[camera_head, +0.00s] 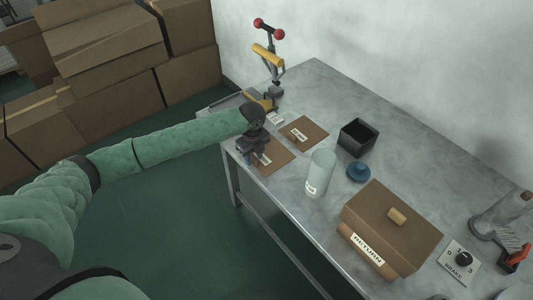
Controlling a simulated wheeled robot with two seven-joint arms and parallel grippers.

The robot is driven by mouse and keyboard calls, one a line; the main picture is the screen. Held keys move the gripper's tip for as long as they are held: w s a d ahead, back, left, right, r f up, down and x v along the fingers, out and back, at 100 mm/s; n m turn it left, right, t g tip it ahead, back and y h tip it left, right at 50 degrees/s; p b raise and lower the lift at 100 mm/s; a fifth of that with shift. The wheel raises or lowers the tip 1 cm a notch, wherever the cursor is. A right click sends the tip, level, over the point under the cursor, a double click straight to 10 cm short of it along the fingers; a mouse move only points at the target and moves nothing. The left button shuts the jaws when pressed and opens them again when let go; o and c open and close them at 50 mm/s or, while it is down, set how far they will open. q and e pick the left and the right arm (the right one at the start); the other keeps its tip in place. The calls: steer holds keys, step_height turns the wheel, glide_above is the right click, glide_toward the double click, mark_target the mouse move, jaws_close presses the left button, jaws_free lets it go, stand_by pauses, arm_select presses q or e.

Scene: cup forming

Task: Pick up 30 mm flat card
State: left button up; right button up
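Two flat brown pieces with small white labels lie on the grey table; the farther brown piece (308,131) is in plain view. The nearer brown piece (274,160) is partly hidden by my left gripper (250,157). I cannot tell which of them, if either, is the 30 mm flat card, as the labels are too small to read. My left gripper points down at the left edge of the nearer piece, with its fingertips low over it. Whether it touches anything or is open cannot be made out. My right gripper is not in view.
A lever press with red knobs (268,52) stands behind my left gripper. A BRAKE dial (463,260) sits far right.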

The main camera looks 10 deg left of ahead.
arm_select(q)
steer(key=shift+f, duration=0.15)
jaws_close()
